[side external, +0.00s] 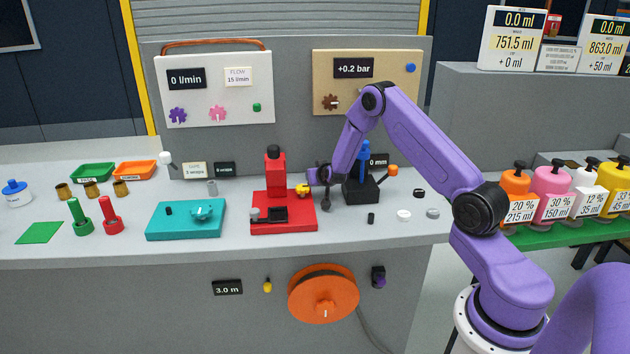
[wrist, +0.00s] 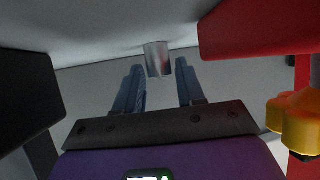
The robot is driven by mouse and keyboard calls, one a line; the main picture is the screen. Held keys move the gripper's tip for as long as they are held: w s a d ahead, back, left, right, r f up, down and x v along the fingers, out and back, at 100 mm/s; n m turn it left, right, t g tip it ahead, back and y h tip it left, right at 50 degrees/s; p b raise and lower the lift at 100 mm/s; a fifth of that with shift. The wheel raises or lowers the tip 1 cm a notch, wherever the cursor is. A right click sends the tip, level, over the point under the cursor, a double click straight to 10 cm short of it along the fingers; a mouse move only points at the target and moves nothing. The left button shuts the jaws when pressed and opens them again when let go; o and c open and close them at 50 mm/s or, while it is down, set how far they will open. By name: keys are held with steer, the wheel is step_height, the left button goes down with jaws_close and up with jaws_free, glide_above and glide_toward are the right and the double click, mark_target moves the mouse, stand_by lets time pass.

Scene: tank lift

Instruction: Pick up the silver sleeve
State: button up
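In the wrist view the silver sleeve (wrist: 157,58) is a short, shiny grey cylinder near the top centre. My gripper (wrist: 159,66) has its two blue fingers spread, with the sleeve lined up between the fingertips and clear space on both sides. I cannot tell how far ahead of the tips it is. In the side external view my gripper (side external: 317,178) is low over the bench beside the red station, its fingers hidden.
The red station (side external: 283,210) with its yellow knob (wrist: 297,122) is close on the right in the wrist view. A dark block (wrist: 28,92) is close on the left. The black-and-blue station (side external: 361,189) stands right of my gripper in the side external view.

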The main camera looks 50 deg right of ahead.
jaws_close()
steer(key=shift+r, duration=0.2)
